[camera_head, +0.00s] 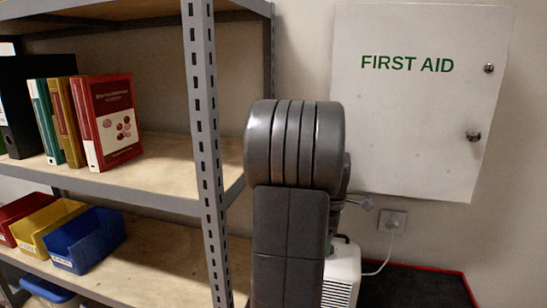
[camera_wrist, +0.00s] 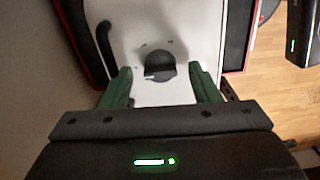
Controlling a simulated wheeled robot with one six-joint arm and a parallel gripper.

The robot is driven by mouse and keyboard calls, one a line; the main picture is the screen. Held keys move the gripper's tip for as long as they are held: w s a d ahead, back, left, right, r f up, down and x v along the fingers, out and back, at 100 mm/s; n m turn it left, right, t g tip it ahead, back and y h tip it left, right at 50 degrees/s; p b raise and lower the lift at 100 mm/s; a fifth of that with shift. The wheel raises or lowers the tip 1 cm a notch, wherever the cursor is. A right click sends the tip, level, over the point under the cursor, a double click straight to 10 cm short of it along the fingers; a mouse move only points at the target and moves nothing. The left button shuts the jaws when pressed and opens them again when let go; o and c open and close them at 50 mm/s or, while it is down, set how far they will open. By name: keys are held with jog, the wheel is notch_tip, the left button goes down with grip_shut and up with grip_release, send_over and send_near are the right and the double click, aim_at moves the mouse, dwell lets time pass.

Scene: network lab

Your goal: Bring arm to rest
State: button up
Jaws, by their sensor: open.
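In the head view my arm stands raised in front of the metal shelf and the wall, with its dark rounded joint at the middle of the picture. My gripper is mostly hidden behind the arm there. In the wrist view my gripper (camera_wrist: 161,88) shows two green fingers set wide apart. Nothing is held between them.
A metal shelf (camera_head: 206,150) stands at the left with books (camera_head: 110,122) and a blue bin (camera_head: 85,240). A white first aid cabinet (camera_head: 415,120) hangs on the wall. A white box (camera_head: 343,275) and a wall socket (camera_head: 392,221) are behind my arm. Wooden floor (camera_wrist: 265,95) shows at right.

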jog(key=shift+f, duration=0.4)
